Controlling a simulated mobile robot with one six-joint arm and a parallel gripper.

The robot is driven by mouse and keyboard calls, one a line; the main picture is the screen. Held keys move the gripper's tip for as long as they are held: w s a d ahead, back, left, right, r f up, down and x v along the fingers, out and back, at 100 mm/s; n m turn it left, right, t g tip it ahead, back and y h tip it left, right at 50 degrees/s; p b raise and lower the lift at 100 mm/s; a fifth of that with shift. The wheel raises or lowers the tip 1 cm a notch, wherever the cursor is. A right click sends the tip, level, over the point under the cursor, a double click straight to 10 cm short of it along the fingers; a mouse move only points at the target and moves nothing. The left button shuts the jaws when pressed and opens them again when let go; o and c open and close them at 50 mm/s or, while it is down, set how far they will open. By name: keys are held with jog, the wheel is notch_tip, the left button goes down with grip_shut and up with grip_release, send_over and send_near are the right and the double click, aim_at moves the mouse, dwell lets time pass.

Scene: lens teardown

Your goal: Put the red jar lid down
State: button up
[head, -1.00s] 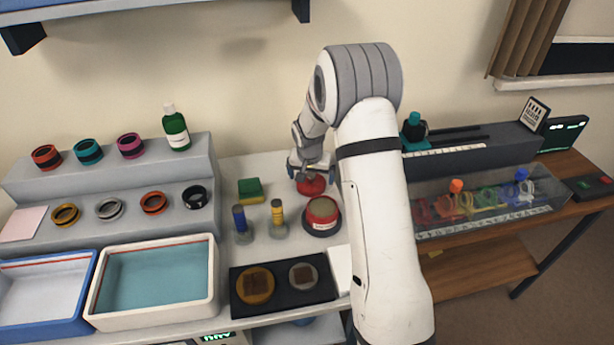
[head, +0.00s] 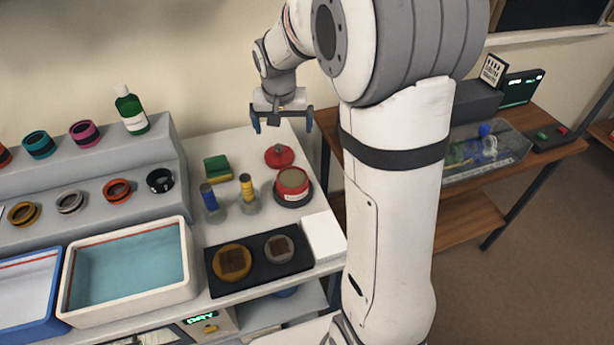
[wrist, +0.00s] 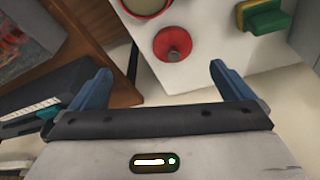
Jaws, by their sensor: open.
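The red jar lid (head: 279,155) lies on the white table behind the open red jar (head: 293,186), apart from it. It has a small knob on top. In the wrist view the lid (wrist: 172,44) is beyond my fingertips, with nothing touching it. My gripper (head: 283,124) is open and empty, raised above the back of the table. In the wrist view its two blue fingers are spread wide (wrist: 160,75).
A green and yellow sponge (head: 217,168) and two small bottles, blue-topped (head: 209,198) and yellow-topped (head: 248,190), stand left of the jar. A black tray (head: 213,268) and a white block (head: 324,237) are in front. The stepped rack (head: 95,190) holds several rings.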

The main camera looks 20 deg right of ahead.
jog(key=s+r+n, duration=0.1)
jog(key=s, duration=1.1)
jog(key=s+r+n+y, duration=0.1)
jog(key=s+r+n, duration=0.1)
jog(key=s, duration=1.1)
jog(key=shift+s+a+n, duration=0.25)
jog(key=shift+a+n, duration=0.05)
jog(key=shift+a, duration=0.1)
jog(key=shift+r, duration=0.1)
jog(key=shift+d, duration=0.1)
